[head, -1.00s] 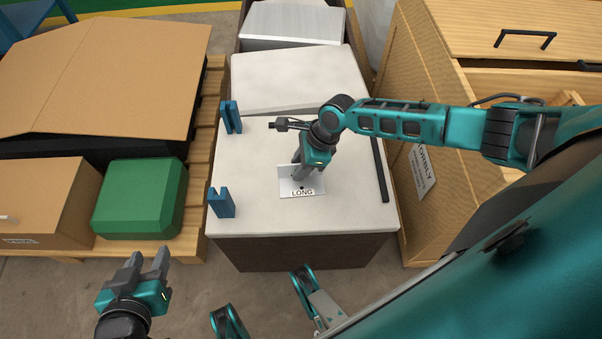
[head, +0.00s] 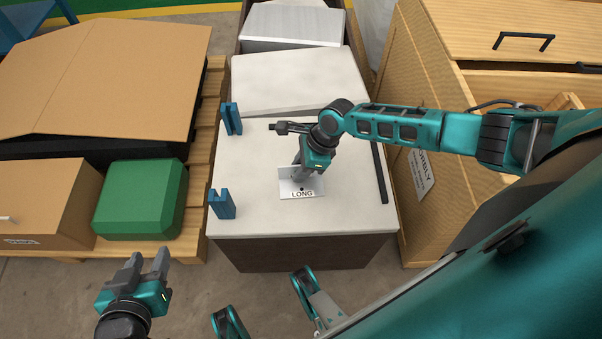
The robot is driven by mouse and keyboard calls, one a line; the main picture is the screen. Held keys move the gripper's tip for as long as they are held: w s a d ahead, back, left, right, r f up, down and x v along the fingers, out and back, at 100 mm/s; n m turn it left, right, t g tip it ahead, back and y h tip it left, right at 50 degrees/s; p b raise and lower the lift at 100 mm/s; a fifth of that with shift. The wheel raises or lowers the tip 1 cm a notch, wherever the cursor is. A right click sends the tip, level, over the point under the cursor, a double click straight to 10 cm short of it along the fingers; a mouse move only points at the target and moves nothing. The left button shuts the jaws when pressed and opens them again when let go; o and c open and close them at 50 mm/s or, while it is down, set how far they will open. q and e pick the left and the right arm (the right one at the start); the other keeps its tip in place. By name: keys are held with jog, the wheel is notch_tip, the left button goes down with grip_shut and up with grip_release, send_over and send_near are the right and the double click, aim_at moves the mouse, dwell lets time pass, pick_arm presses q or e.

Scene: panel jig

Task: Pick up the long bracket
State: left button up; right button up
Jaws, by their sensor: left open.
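A pale plate marked LONG (head: 302,193), with a small dark hole, lies on the white-topped bench (head: 260,222) near its front; I take it as the long bracket. My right gripper (head: 298,176) points down at the rear part of this plate, and its fingers cover some of it. I cannot tell whether the fingers are closed on the plate or only beside it. My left gripper (head: 146,262) is open and empty, low at the left over the floor, away from the bench.
Two blue notched holders (head: 222,204) (head: 231,118) stand along the bench's left edge. A dark bar (head: 380,172) lies along the right edge. A pallet with a green case (head: 141,200) and cardboard boxes is on the left, a wooden crate (head: 425,215) on the right.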

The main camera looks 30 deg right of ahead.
grip_shut()
dwell(0.5)
